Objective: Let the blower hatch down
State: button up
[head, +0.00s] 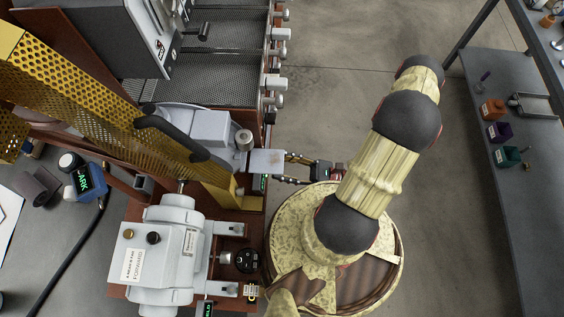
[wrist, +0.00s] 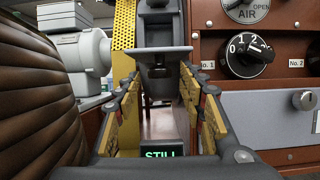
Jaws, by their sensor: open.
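The yellow perforated panel (head: 100,105), which looks like the blower hatch, stands raised and slanted beside the blower housing. A black bar handle (head: 172,137) is fixed along it. In the wrist view the panel's edge (wrist: 124,28) rises upright, with a dark handle-like part (wrist: 155,22) to its right. A flat grey plate (head: 266,162) sticks out at its lower end; it also shows edge-on in the wrist view (wrist: 150,50). My gripper (head: 300,168) is open, just right of the plate. Its fingers (wrist: 160,105) hold nothing; I cannot tell whether they touch the plate.
A grey motor (head: 165,258) sits below the panel. A small display reading STILL (wrist: 160,153) shows low between my fingers. A panel with a numbered black knob (wrist: 247,55) is at right. Open floor (head: 450,230) lies right of my arm, before a grey bench (head: 510,210).

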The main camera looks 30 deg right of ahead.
jog(key=shift+d, duration=0.15)
jog(key=v, duration=1.2)
dwell(0.6)
